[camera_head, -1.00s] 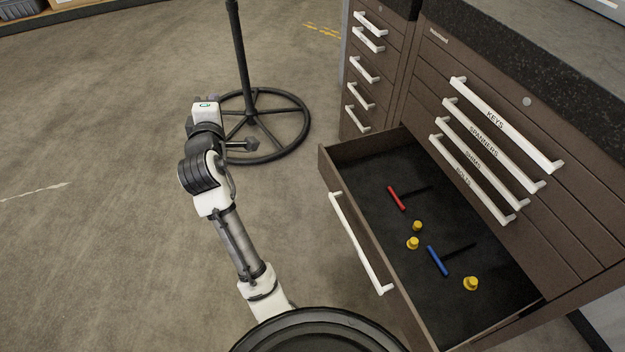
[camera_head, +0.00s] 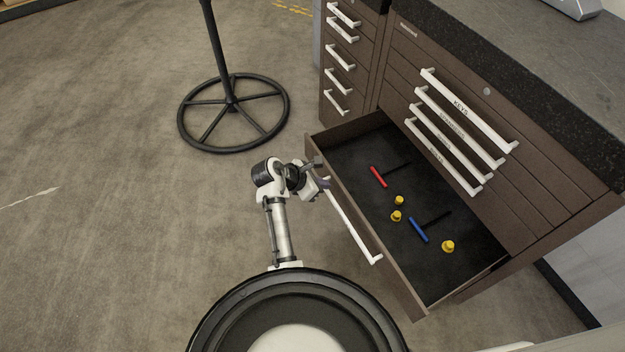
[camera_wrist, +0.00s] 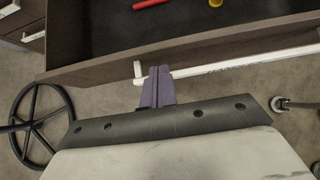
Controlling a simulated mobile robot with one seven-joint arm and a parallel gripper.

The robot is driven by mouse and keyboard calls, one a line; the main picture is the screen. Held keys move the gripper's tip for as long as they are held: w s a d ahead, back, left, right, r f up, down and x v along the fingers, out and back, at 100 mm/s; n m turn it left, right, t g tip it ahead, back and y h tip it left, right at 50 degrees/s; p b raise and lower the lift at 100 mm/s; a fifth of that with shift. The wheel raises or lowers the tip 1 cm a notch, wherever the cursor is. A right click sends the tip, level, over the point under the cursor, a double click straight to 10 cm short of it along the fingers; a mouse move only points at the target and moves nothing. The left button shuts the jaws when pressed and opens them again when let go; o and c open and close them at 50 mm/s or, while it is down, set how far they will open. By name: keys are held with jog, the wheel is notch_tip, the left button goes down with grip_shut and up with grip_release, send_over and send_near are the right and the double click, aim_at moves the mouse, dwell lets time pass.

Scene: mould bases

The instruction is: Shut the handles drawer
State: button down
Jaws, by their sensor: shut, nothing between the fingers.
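The open drawer (camera_head: 318,143) sticks out from the brown cabinet below the labelled closed drawers; its own label cannot be read. It holds a red-handled tool (camera_head: 378,177), a blue-handled tool (camera_head: 418,229) and several yellow knobs (camera_head: 448,246). Its white bar handle (camera_head: 352,228) runs along the front, and also shows in the wrist view (camera_wrist: 240,62). My gripper (camera_head: 326,183) is at the far end of this handle, by the drawer front. In the wrist view my purple fingers (camera_wrist: 158,72) are together and empty, by the handle's left end; contact cannot be told.
Closed drawers with white handles (camera_head: 455,108) sit above the open one, labelled KEYS and SPANNERS among others. A second drawer column (camera_head: 345,60) stands at its left. A black wheel-shaped stand base (camera_head: 233,112) is on the floor at left.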

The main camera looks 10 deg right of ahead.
aim_at(336, 184)
jog(key=shift+x, duration=1.55)
jog(key=shift+w+d+r, duration=0.1)
jog(key=shift+w+d, duration=0.1)
jog(key=shift+d, duration=0.15)
jog(key=w+d, duration=0.4)
jog(key=d, duration=0.7)
jog(key=w+d+p, duration=0.1)
jog(key=w+d, duration=0.3)
jog(key=d, duration=0.8)
jog(key=shift+w+d+p, duration=0.25)
jog(key=shift+d+p, duration=0.05)
jog(key=shift+d, duration=0.05)
